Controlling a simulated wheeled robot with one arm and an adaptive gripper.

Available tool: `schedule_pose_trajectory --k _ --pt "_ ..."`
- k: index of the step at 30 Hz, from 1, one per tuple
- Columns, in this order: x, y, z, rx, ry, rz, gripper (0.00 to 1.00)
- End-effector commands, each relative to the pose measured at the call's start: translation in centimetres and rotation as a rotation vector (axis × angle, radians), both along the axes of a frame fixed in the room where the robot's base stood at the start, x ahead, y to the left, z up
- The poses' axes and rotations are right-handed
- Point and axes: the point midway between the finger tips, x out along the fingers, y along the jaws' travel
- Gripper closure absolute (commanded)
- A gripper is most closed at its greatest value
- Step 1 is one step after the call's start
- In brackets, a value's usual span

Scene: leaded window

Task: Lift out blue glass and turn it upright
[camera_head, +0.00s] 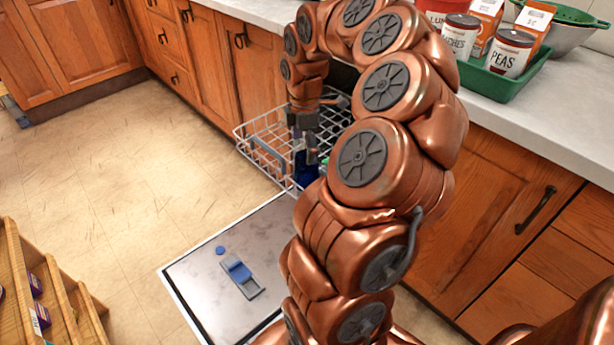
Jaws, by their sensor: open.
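The blue glass (304,169) stands in the pulled-out dishwasher rack (262,146), near its front right part, and shows as a dark blue shape. My gripper (304,146) points down over the glass with its fingers apart, close to the glass's upper part. I cannot tell whether the fingers touch it. My copper arm covers the right side of the rack and part of the glass's surroundings. A bit of green shows beside the glass, mostly hidden.
The open dishwasher door (205,285) lies below the rack, with a blue-grey detergent compartment (240,277). A green tray (505,80) with cans stands on the counter (560,125). A wooden shelf unit (45,300) is at lower left. The floor (120,180) at left is clear.

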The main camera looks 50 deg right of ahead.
Motion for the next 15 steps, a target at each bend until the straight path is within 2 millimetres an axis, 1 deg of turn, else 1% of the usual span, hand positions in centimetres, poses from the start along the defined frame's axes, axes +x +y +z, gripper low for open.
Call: schedule_pose_trajectory --k 1,3,9,13,15 --pt "-0.1 -0.5 -0.6 -0.002 0.001 0.002 0.04" --pt "-0.2 -0.7 -1.1 -0.002 0.002 0.006 0.04" --pt "-0.1 -0.7 -2.9 -0.002 0.000 0.006 0.04" --pt "0.0 -0.8 -3.5 -0.003 0.001 0.005 0.04" --pt "0.1 -0.9 -4.2 -0.002 0.003 0.005 0.04"
